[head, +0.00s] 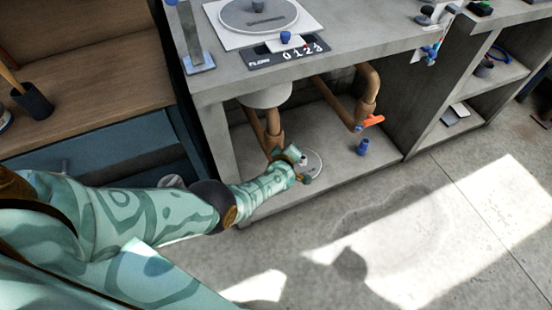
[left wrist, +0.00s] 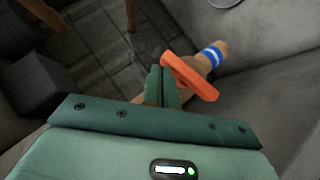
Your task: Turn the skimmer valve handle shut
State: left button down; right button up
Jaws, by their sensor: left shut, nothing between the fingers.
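The orange valve handle (head: 372,120) sits at the lower end of the right-hand brown pipe (head: 368,92) under the counter. In the left wrist view an orange handle (left wrist: 188,77) slants across a tan pipe with a blue and white band (left wrist: 213,54). My left gripper (head: 302,166) reaches into the cabinet, left of and lower than the orange handle in the head view. In the left wrist view its fingers (left wrist: 161,84) are shut and empty, just left of the handle; I cannot tell whether they touch it. My right gripper is not in view.
A round plate (head: 314,160) lies on the cabinet floor by my gripper. A blue cup-like object (head: 362,147) stands below the orange handle. The concrete counter (head: 350,38) overhangs, with another pipe (head: 273,122) to the left. The floor in front is clear.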

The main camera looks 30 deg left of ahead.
pick_arm(q)
jog(key=shift+w+d+f+b, duration=0.25)
jog(key=shift+w+d+b, duration=0.1)
jog(key=shift+w, duration=0.1)
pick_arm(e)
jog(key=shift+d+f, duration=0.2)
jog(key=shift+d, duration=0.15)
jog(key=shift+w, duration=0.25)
